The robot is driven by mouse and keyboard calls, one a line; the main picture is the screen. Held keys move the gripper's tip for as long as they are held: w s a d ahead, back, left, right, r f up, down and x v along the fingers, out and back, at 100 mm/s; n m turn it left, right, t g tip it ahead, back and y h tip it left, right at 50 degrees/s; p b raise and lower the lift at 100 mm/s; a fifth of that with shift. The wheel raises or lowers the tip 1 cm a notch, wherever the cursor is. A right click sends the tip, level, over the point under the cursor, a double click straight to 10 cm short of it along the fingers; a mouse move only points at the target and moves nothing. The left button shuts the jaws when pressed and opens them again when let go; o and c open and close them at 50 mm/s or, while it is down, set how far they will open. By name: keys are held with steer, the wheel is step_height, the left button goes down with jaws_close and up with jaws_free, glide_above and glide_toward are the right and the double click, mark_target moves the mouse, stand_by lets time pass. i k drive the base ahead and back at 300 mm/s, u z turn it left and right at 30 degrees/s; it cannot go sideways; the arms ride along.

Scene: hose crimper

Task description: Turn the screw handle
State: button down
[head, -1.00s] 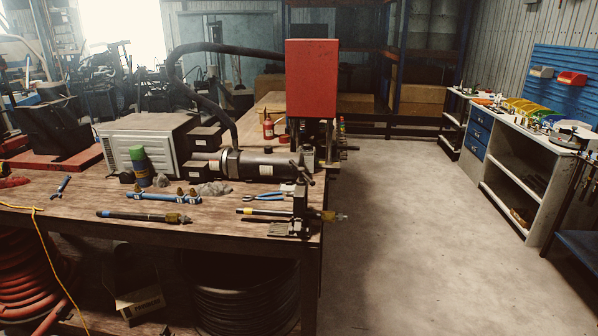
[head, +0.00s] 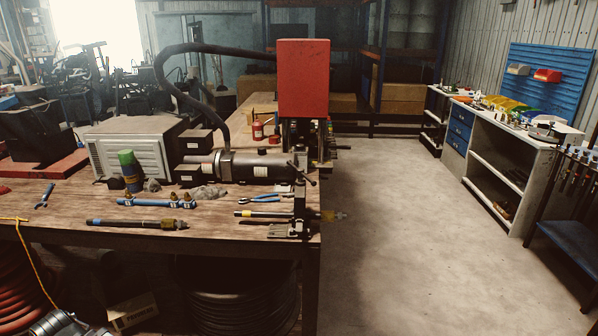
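A small dark vise (head: 300,208) stands at the right front corner of the wooden workbench (head: 60,222). Its screw handle (head: 303,175) looks like a dark bar at the top of the upright post, angled across it. The handle is small in the head view, and its exact turn is hard to tell. A hose end with a brass-coloured fitting (head: 333,215) sticks out past the bench edge beside the post. My gripper's fingers do not show, and nothing of mine touches the handle.
A red box-shaped machine (head: 303,78) and a dark cylinder (head: 255,166) stand behind the vise. Blue pliers (head: 262,198) and a hose piece (head: 135,224) lie to its left. Bare concrete floor (head: 400,240) is free right of the bench, up to a shelf unit (head: 505,180).

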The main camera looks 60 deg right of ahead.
mark_target(300, 171)
steer(key=z, duration=0.15)
steer(key=i, duration=1)
steer(key=u, duration=0.1)
